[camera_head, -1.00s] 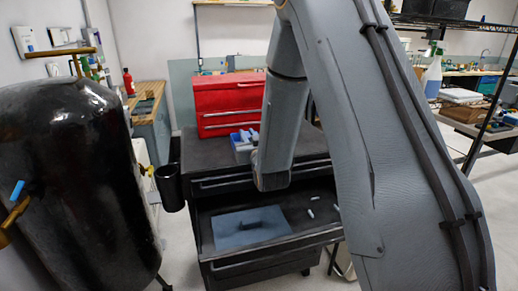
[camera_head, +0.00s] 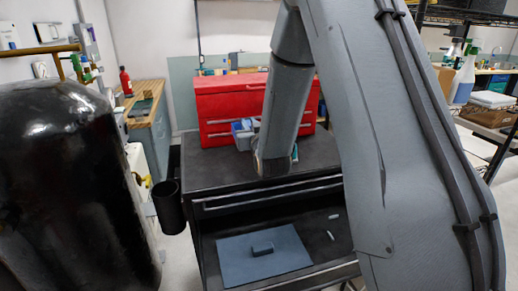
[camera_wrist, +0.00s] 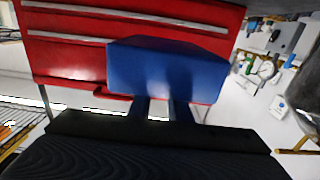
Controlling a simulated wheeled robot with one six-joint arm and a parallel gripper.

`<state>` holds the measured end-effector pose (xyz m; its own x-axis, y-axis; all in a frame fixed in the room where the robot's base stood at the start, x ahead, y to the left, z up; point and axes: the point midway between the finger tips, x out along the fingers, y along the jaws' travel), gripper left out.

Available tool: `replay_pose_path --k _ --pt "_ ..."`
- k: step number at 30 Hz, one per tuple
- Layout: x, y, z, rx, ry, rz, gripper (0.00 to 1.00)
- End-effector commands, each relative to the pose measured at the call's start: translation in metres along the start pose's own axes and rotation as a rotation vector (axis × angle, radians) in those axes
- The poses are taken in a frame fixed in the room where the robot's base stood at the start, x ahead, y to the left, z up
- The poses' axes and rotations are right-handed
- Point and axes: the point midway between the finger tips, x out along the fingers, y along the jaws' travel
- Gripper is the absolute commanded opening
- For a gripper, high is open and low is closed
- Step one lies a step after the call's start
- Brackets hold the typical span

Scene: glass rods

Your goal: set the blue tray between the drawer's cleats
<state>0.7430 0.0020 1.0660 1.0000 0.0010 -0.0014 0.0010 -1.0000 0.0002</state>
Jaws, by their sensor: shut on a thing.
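The blue tray (camera_wrist: 168,68) fills the middle of the wrist view, seen from its side. My gripper (camera_wrist: 158,104) is shut on its near side, with two dark fingers against it. In the head view, part of the blue tray (camera_head: 242,137) shows left of my arm, above the cabinet top and in front of the red toolbox. The open drawer (camera_head: 215,231) is lower and nearer. I cannot tell which parts are the cleats.
Small pale pieces (camera_head: 334,216) lie at the drawer's right. The red toolbox (camera_head: 220,105) stands at the back of the dark cabinet top (camera_head: 215,163). A dark cup-like holder (camera_head: 168,207) is at the cabinet's left side. A large black tank (camera_head: 70,190) stands at the left.

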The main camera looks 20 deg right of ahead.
Motion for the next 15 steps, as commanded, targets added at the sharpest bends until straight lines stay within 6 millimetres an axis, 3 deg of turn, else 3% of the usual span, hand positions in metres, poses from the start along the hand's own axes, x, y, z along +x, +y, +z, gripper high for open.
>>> replay_pose_path --k 6,15 --pt "0.0 -0.003 0.032 0.0 -0.002 -0.004 0.0" --pt "-0.001 -0.001 0.054 0.0 -0.002 -0.001 0.0"
